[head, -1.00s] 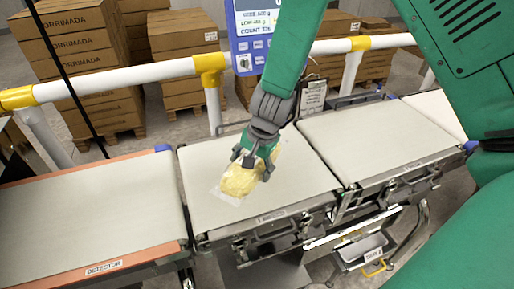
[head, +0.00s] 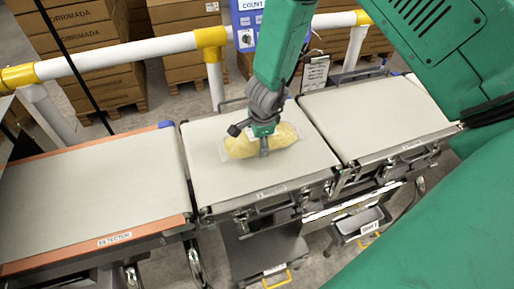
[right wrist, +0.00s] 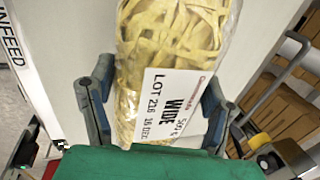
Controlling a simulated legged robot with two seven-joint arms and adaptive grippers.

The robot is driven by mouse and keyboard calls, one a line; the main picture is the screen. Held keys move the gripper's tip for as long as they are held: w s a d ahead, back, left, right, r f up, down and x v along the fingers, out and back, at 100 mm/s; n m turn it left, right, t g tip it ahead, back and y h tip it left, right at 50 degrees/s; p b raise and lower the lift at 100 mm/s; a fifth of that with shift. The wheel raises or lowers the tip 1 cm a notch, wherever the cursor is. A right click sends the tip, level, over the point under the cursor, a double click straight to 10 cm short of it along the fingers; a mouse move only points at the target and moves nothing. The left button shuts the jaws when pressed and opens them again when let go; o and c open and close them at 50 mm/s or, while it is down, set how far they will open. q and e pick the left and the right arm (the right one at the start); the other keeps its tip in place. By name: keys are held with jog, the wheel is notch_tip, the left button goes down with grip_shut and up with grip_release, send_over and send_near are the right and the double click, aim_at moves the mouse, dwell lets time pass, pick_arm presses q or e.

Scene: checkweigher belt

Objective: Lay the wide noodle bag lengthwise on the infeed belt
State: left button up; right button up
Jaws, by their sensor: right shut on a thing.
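The wide noodle bag (head: 284,136) is clear plastic with yellow noodles. It is on or just above the middle belt (head: 215,185), its long side running roughly left to right in the head view; contact is unclear. My right gripper (head: 263,143) is over its middle, pointing down, shut on it. In the right wrist view the bag (right wrist: 175,40) is between the two fingers of the right gripper (right wrist: 152,95), its white label reading "WIDE". An "INFEED" sign (right wrist: 14,40) is at that view's left edge. My left gripper is not in view.
A belt marked "DETECTOR" (head: 90,195) adjoins on the left, and another belt (head: 375,120) on the right. A white rail with yellow joints (head: 130,53) runs behind, with a blue display box (head: 246,25) and stacked cartons (head: 90,50).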

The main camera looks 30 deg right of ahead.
notch_tip(320, 180, down, 3)
jog(key=shift+s+r+b, duration=0.1)
jog(key=shift+r+b, duration=0.05)
jog(key=shift+b, duration=0.2)
jog(key=shift+a, duration=0.1)
jog(key=o, duration=1.6)
jog(key=shift+o, duration=0.2)
